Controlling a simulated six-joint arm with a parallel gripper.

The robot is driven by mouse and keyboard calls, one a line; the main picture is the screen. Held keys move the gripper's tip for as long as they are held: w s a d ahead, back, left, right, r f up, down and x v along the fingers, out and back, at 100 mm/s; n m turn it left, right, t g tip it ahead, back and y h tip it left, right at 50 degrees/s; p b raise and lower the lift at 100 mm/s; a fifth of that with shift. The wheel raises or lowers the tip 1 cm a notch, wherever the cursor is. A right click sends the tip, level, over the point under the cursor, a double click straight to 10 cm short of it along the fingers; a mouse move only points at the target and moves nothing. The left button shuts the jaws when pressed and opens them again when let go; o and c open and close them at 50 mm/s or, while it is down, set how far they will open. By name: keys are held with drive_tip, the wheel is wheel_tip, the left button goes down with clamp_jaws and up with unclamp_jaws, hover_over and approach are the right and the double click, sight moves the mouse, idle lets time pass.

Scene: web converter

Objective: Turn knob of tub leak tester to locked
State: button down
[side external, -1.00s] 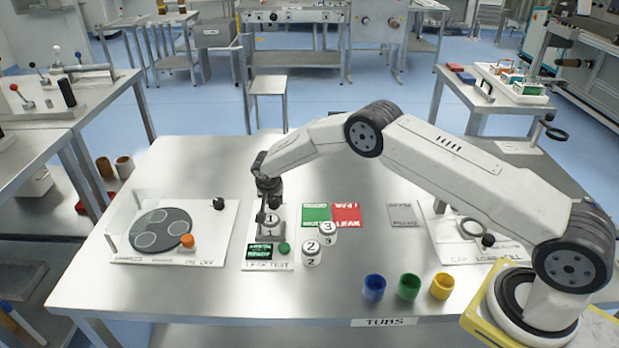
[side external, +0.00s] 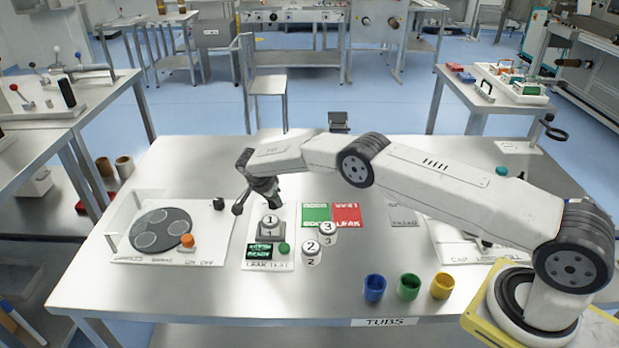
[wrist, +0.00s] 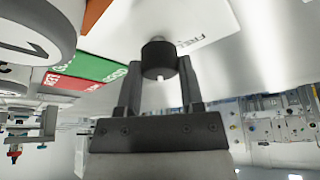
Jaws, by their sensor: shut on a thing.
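The tub leak tester (side external: 256,256) is a white panel with a dark green display and a green button at its front. White tub 1 (side external: 270,219) stands upright on the tester's grey block. My gripper (side external: 266,191) is at the tester's rear, just behind tub 1. In the wrist view, my gripper (wrist: 160,80) is shut on a black round knob (wrist: 159,55) with a small white mark. Lettering that seems to read FREE lies beside the knob on the white panel. The knob is hidden by my gripper in the side view.
Tubs 2 (side external: 311,252) and 3 (side external: 328,231) stand to the right of the tester, near the green GOOD (side external: 315,213) and red LEAK (side external: 347,214) fields. Blue, green and yellow cups stand at the front. A panel with a dark disc (side external: 160,230) lies to the left.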

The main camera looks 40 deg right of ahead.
idle(0.3)
drive_tip(key=shift+c, duration=1.1)
unclamp_jaws()
drive_tip(key=shift+r, duration=0.15)
drive_tip(key=v, duration=0.7)
drive_tip(key=shift+a+r, duration=0.2)
drive_tip(key=shift+r, duration=0.05)
drive_tip(key=shift+s+r, duration=0.1)
drive_tip(key=s+d+r+n+y, duration=0.1)
drive_tip(key=s+r+n+y, duration=0.1)
drive_tip(key=s+r+n, duration=0.4)
drive_tip(key=s+r+n+y, duration=0.1)
drive_tip(key=s+r+n, duration=0.2)
drive_tip(key=s, duration=0.5)
drive_tip(key=s+r+n+t+y, duration=0.1)
drive_tip(key=s+n, duration=0.6)
drive_tip(key=s, duration=1.4)
drive_tip(key=shift+s+d+r+t, duration=0.15)
drive_tip(key=shift+d+r+t, duration=0.25)
drive_tip(key=shift+t, duration=0.1)
